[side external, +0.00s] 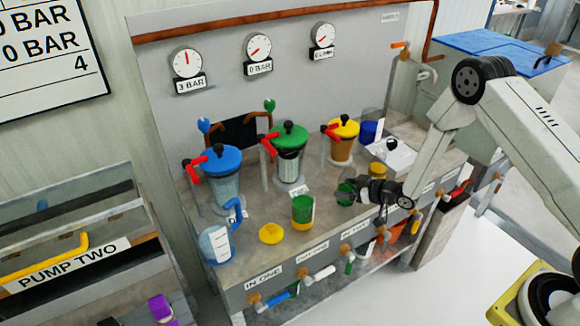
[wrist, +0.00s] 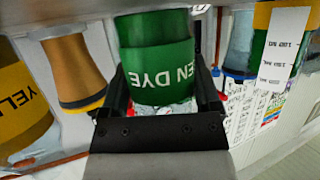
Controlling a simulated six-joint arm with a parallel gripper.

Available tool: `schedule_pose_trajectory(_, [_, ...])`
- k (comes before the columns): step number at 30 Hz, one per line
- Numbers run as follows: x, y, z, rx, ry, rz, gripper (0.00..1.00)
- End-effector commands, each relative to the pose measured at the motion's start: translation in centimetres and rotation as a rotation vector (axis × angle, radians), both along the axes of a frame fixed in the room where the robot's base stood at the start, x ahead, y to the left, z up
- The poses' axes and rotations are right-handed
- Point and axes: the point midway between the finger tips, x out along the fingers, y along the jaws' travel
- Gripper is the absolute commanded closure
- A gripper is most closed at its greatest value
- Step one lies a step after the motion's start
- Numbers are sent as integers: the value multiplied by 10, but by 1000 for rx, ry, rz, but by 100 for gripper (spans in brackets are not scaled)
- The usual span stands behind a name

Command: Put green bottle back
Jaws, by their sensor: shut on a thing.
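The green bottle (wrist: 155,60), marked with letters ending "EN DYE", sits between the two black fingers of my gripper (wrist: 163,92) in the wrist view. The lettering appears upside down there. In the side view my gripper (side external: 352,192) is low over the front of the bench, shut on the green bottle (side external: 345,194). The arm reaches in from the right. I cannot tell whether the bottle touches the bench. A yellow bottle (side external: 377,169) stands just behind my gripper, and its label shows in the wrist view (wrist: 22,115).
A green and yellow cup (side external: 303,211) stands left of my gripper, with a yellow lid (side external: 271,233) and clear jug (side external: 216,245) further left. Behind are blue-lidded (side external: 222,175), green-lidded (side external: 289,150) and yellow-lidded (side external: 342,142) vessels with red handles. Taps line the bench front.

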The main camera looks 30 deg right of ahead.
Motion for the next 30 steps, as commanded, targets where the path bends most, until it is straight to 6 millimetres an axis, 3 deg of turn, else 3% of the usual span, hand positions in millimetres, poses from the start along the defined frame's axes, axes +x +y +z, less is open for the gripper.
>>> schedule_pose_trajectory(4, [0, 0, -3, 0, -1, 0, 92])
schedule_pose_trajectory(5, [0, 0, -3, 0, 0, 0, 10])
schedule_pose_trajectory(6, [0, 0, -3, 0, 0, 0, 0])
schedule_pose_trajectory(19, [-1, 0, 1, 0, 0, 0, 0])
schedule_pose_trajectory(30, [-31, -14, 14, 1, 1, -3, 0])
